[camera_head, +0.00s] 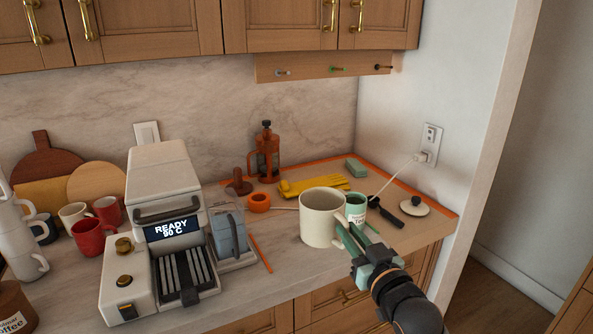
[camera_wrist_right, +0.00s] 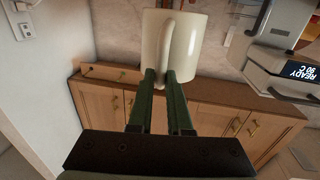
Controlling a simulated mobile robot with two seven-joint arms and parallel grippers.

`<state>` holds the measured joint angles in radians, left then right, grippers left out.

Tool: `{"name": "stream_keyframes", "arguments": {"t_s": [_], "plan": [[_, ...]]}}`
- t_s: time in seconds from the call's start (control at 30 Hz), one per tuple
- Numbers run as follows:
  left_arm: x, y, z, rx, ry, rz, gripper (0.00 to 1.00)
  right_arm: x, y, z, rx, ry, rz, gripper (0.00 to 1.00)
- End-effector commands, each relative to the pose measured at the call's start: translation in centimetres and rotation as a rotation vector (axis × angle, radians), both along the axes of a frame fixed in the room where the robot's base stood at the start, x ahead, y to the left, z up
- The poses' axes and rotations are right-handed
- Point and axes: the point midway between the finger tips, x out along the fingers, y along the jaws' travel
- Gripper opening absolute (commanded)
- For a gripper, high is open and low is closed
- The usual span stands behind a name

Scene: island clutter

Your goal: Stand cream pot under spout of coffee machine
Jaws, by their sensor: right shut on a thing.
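The cream pot (camera_head: 320,222) is upright over the right part of the counter. My right gripper (camera_head: 347,236) is shut on its handle, on the side away from the coffee machine. I cannot tell whether the pot's base touches the counter. The coffee machine (camera_head: 160,165) stands to the left, its screen reading READY 90 C, with a slatted drip tray (camera_head: 188,276) in front. Its spout is hidden from above. The wrist view shows part of the coffee machine (camera_wrist_right: 280,55).
A grey-blue container (camera_head: 231,238) stands right of the machine, with an orange stick (camera_head: 261,254) lying beside it. A green-white labelled cup (camera_head: 355,207) is just behind the pot. Red mugs (camera_head: 88,237) and stacked white cups (camera_head: 22,240) are left. Counter between stick and pot is clear.

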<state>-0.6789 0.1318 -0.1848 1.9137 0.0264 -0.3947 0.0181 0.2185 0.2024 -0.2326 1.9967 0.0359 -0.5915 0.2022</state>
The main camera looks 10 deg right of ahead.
Motion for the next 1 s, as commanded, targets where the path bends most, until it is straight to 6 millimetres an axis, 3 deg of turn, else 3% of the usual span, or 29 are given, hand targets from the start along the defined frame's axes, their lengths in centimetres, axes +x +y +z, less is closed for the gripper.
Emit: {"name": "stream_keyframes", "arguments": {"t_s": [0.2,0.43,0.6,1.0], "plan": [[0.1,0.0,0.0,0.000,-0.001,0.000,0.50,-5.2,-0.7,2.8,0.002,-0.014,-0.083,0.00],[0.1,0.0,0.1,0.000,-0.002,0.001,0.50,-9.2,-2.8,4.6,0.010,-0.008,-0.181,0.00],[0.1,0.0,0.1,0.000,-0.002,0.001,0.50,-10.3,-3.5,5.0,0.013,-0.004,-0.210,0.00],[0.1,0.0,0.1,0.000,-0.002,0.001,0.50,-10.3,-3.5,5.1,0.012,-0.005,-0.210,0.00]]}}
